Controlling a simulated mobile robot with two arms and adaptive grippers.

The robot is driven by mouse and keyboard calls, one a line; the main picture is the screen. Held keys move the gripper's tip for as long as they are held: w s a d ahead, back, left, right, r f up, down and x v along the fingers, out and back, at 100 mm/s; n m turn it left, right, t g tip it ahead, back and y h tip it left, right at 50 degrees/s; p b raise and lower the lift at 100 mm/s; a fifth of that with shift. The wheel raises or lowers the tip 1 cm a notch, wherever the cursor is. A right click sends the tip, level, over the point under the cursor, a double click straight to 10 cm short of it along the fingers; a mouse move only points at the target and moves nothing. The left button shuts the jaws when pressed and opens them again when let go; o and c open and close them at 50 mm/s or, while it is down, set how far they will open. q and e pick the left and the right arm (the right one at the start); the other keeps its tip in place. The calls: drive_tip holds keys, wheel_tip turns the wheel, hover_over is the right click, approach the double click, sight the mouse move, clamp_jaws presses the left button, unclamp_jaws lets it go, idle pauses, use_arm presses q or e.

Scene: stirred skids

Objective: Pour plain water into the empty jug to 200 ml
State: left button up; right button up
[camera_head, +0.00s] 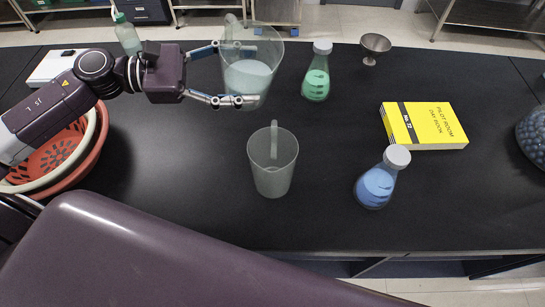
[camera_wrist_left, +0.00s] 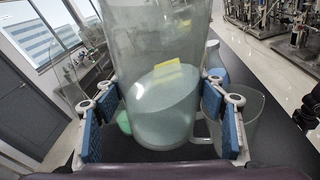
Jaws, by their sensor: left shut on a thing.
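A large clear jug (camera_head: 262,50) holds pale, whitish liquid in its lower part. My left gripper (camera_head: 245,72) is shut around its sides, and the jug also shows between the finger pads in the left wrist view (camera_wrist_left: 160,45). I cannot tell whether its base clears the table. A smaller clear jug (camera_head: 284,176) stands upright on the table, nearer me and slightly right; no liquid shows in it. It appears beyond the right finger in the left wrist view (camera_wrist_left: 245,122). Any volume marks are unreadable. My right gripper is not in view.
A green flask (camera_head: 316,84) stands close right of the held jug. A blue flask (camera_head: 375,187), yellow book (camera_head: 428,125) and metal cup (camera_head: 374,46) are farther right. A wash bottle (camera_head: 127,36) and baskets (camera_head: 98,143) are left. Black table (camera_head: 190,180) is clear around the small jug.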

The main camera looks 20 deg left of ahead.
use_arm(q)
drive_tip(key=shift+w+a+b, duration=0.1)
drive_tip(key=shift+a+b, duration=0.05)
drive_tip(key=shift+b, duration=0.2)
drive_tip(key=shift+a+m, duration=0.1)
drive_tip(key=shift+m, duration=0.3)
use_arm(e)
drive_tip(key=shift+a+f, duration=0.4)
drive_tip(key=shift+f, duration=0.2)
drive_tip(key=shift+d+f, duration=0.1)
use_arm(q)
drive_tip(key=shift+w+a+f+m+y+b, duration=0.1)
drive_tip(key=shift+w+f+m+y+b, duration=0.15)
drive_tip(key=shift+b, duration=0.5)
drive_tip(key=shift+r, duration=0.2)
use_arm(e)
drive_tip(key=shift+d+f, duration=0.2)
drive_tip(key=shift+f, duration=0.3)
drive_tip(key=shift+f, duration=0.1)
use_arm(q)
drive_tip(key=shift+a+f+m+y+b, duration=0.15)
drive_tip(key=shift+m+y+b, duration=0.1)
drive_tip(key=shift+m+b, duration=0.3)
drive_tip(key=shift+w, duration=0.1)
use_arm(e)
drive_tip(key=shift+f, duration=0.6)
